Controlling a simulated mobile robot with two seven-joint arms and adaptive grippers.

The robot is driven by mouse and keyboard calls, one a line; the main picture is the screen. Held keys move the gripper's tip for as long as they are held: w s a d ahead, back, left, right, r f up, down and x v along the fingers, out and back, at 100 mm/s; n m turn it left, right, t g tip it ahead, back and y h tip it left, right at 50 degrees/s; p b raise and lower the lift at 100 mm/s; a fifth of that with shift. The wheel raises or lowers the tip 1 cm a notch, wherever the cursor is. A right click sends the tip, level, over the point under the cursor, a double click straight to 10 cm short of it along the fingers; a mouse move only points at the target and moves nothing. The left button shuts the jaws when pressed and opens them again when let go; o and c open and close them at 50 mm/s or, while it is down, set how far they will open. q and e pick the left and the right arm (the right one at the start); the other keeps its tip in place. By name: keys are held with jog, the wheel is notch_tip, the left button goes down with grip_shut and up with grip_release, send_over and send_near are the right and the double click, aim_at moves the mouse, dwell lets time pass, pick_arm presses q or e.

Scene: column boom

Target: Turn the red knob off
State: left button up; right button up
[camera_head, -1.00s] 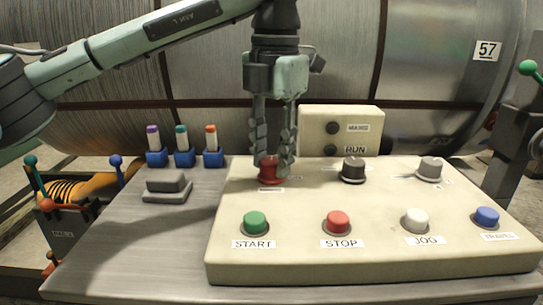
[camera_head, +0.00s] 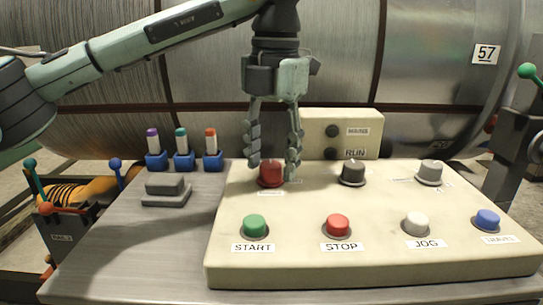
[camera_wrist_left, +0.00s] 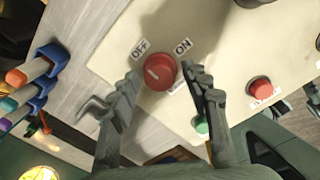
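The red knob (camera_head: 271,174) sits at the back left of the beige control panel (camera_head: 370,262). In the left wrist view the knob (camera_wrist_left: 160,72) shows a white mark on its left side, the side nearer the OFF label (camera_wrist_left: 140,48); the ON label (camera_wrist_left: 183,47) is at its upper right. My left gripper (camera_head: 273,166) points down over the knob with its fingers spread, one on either side. In the left wrist view the gripper (camera_wrist_left: 162,74) shows gaps between both fingertips and the knob. My right gripper is out of view.
A black knob (camera_head: 353,172) and a grey knob (camera_head: 430,172) stand right of the red one. Green (camera_head: 255,225), red (camera_head: 338,224), white (camera_head: 416,222) and blue (camera_head: 487,219) buttons line the front. A MAINS/RUN box (camera_head: 360,128) stands behind.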

aim_at(274, 165)
pick_arm(q)
notch_tip(274, 165, up, 12)
jog(key=shift+s+d, duration=0.15)
dwell(0.6)
